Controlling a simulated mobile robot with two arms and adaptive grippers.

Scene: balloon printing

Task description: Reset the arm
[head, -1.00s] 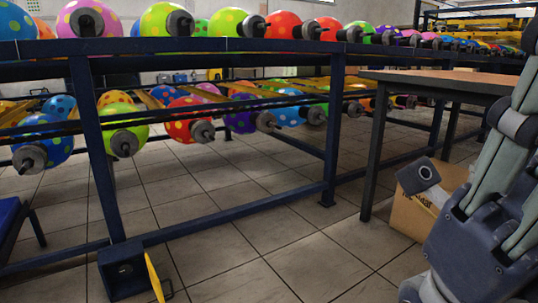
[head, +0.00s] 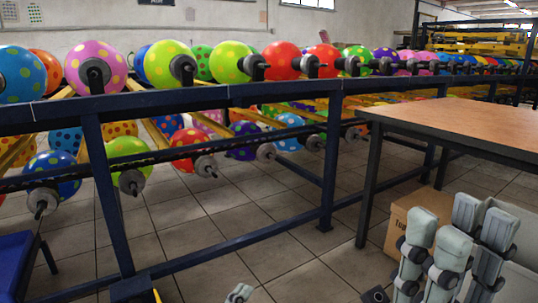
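My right gripper (head: 443,232) shows at the lower right of the head view. Its light grey, dark-jointed fingers point upward and stand apart, with nothing seen between them. It is in front of a cardboard box and the side of the wood-topped table, touching neither as far as I can see. Its base is cut off by the picture's bottom edge.
A dark blue rack (head: 180,98) of spotted balloons on dark holders runs across the view. A wood-topped table (head: 470,122) stands at the right, with the cardboard box (head: 400,217) below it. A blue surface (head: 20,268) is at lower left.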

